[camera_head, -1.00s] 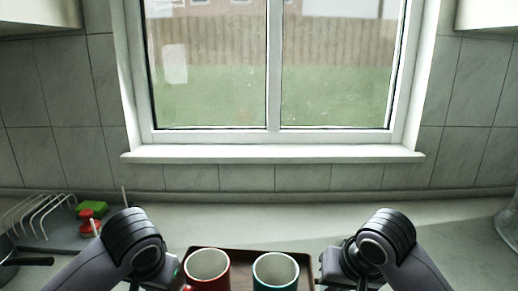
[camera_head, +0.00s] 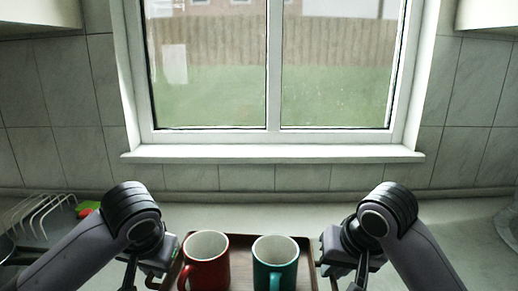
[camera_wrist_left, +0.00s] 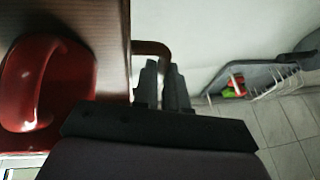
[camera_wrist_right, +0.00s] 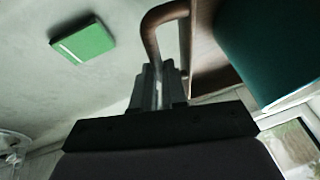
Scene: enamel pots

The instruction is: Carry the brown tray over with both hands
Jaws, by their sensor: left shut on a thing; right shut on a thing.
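The brown tray (camera_head: 243,241) is in the lower middle of the head view, with its near part cut off. A red mug (camera_head: 208,266) and a teal mug (camera_head: 276,262) stand upright on it. My left gripper (camera_head: 172,262) is at the tray's left end; in the left wrist view its fingers (camera_wrist_left: 163,80) are shut on the brown handle (camera_wrist_left: 152,48). My right gripper (camera_head: 325,262) is at the right end; in the right wrist view its fingers (camera_wrist_right: 158,78) are shut on the other handle (camera_wrist_right: 150,25). The tray looks roughly level.
A dish rack (camera_head: 45,214) with green and red items stands on the counter at the left. A clear vessel (camera_head: 508,225) is at the right edge. A green block (camera_wrist_right: 82,42) lies on the counter in the right wrist view. The counter behind the tray is clear.

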